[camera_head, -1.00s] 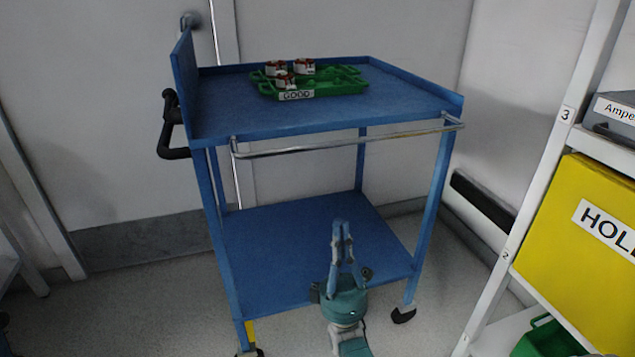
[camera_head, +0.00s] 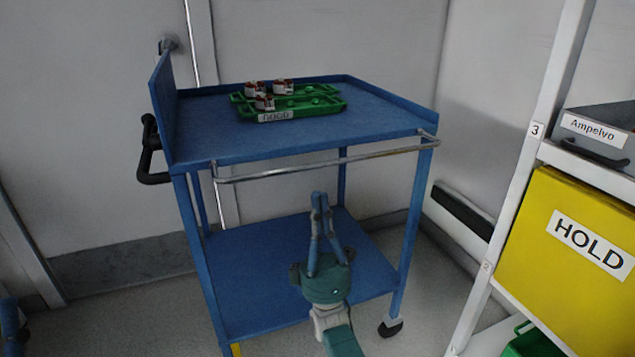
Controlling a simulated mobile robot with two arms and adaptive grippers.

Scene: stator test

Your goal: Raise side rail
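The side rail (camera_head: 330,162) is a thin metal bar along the near side of the blue trolley's top shelf (camera_head: 385,122). It sits low, just below the shelf edge, with bent ends at both corners. My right gripper (camera_head: 320,200) points up from the bottom of the view, in front of the trolley. Its fingertips are together with nothing seen between them. They appear below the rail in the picture, apart from it. A blue part at the lower left edge (camera_head: 11,325) looks like my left gripper, mostly cut off.
The trolley has a black handle (camera_head: 150,155) at left. A white rack (camera_head: 530,150) with a yellow HOLD bin (camera_head: 535,210) stands at right. The lower shelf (camera_head: 250,260) is empty.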

